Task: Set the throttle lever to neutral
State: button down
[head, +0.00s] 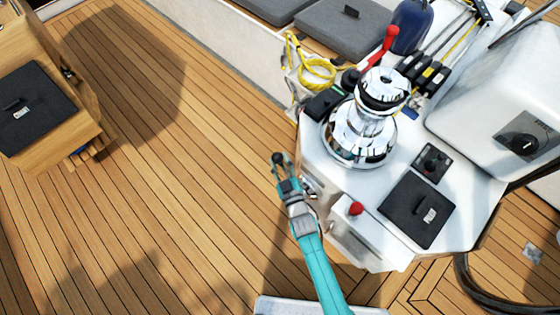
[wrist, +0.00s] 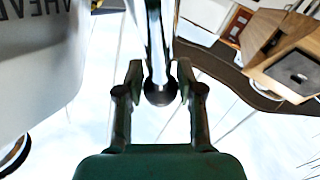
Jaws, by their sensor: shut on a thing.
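The throttle lever shows in the wrist view as a polished shaft (wrist: 157,55) ending in a dark round knob (wrist: 160,93). My gripper (head: 281,166) is beside the left side of the white console in the head view. In the wrist view my gripper's fingers (wrist: 160,85) stand on both sides of the lever near its knob, and it is shut on the lever. In the head view the fingers and my wrist hide most of the lever, so its exact angle is hard to tell.
The white console (head: 315,150) carries a chrome winch (head: 362,130), a red knob (head: 356,208), a small joystick panel (head: 432,163) and a black square panel (head: 417,210). A yellow rope (head: 318,72) hangs behind the winch. The teak deck (head: 150,200) to the left is open.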

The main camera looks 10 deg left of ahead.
jog(key=s+d+r+m+t, duration=0.3)
jog(key=s+d+m+t, duration=0.1)
jog(key=s+d+t, duration=0.2)
jog(key=shift+d+r+m+t, duration=0.2)
jog(key=shift+d+m+t, duration=0.15)
jog(key=shift+d, duration=0.5)
jog(key=c, duration=0.7)
grip_release()
jog(key=shift+c, duration=0.2)
jog(key=v, duration=1.2)
jog(key=shift+d+f, duration=0.1)
